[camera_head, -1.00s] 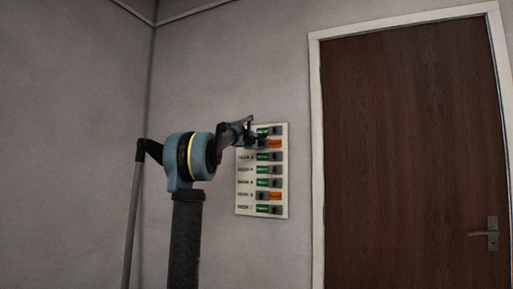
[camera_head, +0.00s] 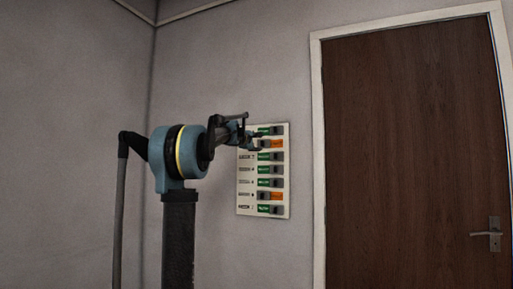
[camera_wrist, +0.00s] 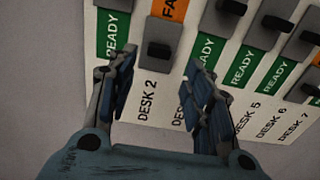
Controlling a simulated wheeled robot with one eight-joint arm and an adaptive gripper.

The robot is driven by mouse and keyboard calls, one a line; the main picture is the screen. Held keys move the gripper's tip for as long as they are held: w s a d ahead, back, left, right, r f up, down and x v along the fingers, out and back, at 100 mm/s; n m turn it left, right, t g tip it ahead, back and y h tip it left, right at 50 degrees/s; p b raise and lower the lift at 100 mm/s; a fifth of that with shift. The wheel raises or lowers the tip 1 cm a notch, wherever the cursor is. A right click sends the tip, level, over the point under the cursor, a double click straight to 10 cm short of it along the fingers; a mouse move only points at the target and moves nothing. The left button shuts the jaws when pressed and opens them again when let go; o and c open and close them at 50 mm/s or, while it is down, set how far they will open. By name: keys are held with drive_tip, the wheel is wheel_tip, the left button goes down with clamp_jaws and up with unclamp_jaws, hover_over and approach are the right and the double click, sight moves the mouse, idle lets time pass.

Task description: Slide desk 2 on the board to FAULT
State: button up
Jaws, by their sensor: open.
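The pale board (camera_head: 248,208) hangs on the wall left of the door, with rows of dark sliders. In the wrist view, the DESK 2 label (camera_wrist: 147,98) lies between my fingers. The desk 2 slider knob (camera_wrist: 158,50) sits toward the label end, with an orange patch (camera_wrist: 168,8) reading "FA" exposed beyond it. The head view shows this orange patch (camera_head: 272,143) at the right of the second row. My gripper (camera_wrist: 163,68) is open and empty, its fingertips on either side of the knob in the picture and apart from it.
The neighbouring desk 1 row shows green READY (camera_wrist: 113,35). Several other rows show green, and one lower row shows orange (camera_head: 277,196). A brown door (camera_head: 410,150) with a handle (camera_head: 490,234) stands at the right. The wall to the left is bare.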

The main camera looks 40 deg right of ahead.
drive_tip(key=v, duration=0.6)
idle(0.5)
